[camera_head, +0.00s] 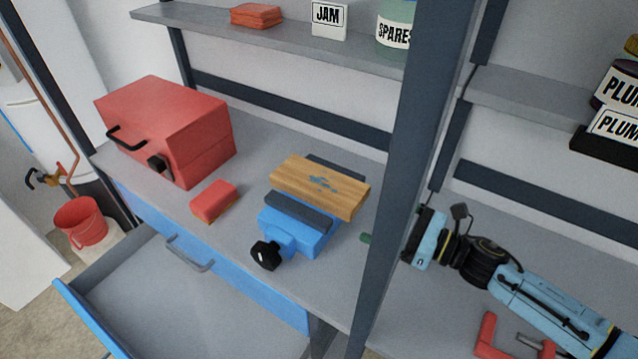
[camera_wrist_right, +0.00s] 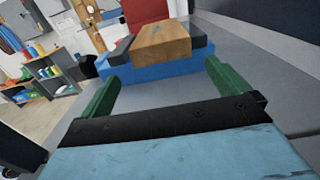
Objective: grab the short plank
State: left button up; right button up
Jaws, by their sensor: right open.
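The short plank (camera_head: 318,184) is light wood with a blue-grey mark on its top. It lies on the blue vise (camera_head: 300,232) on the grey bench, its dark jaws at either side; I cannot tell whether they clamp it. In the right wrist view the plank (camera_wrist_right: 163,42) is end-on, ahead of my fingers. My right gripper (camera_wrist_right: 160,72) is open and empty, its green fingers spread and short of the plank. In the head view my right gripper (camera_head: 366,238) is right of the vise, mostly hidden behind the post. My left gripper is not in view.
A dark upright post (camera_head: 400,170) stands between my right wrist and the vise. A red toolbox (camera_head: 165,128) and a small red block (camera_head: 213,201) are left of the vise. A drawer (camera_head: 185,310) is open in front. A red clamp (camera_head: 490,335) lies near my right arm.

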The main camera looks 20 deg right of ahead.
aim_at(361, 206)
jog(key=shift+p+x, duration=0.35)
jog(key=shift+x, duration=2.4)
jog(key=shift+w+d, duration=0.1)
jog(key=shift+c, duration=0.3)
jog(key=c, duration=1)
jog(key=shift+r, duration=0.1)
jog(key=shift+r, duration=0.15)
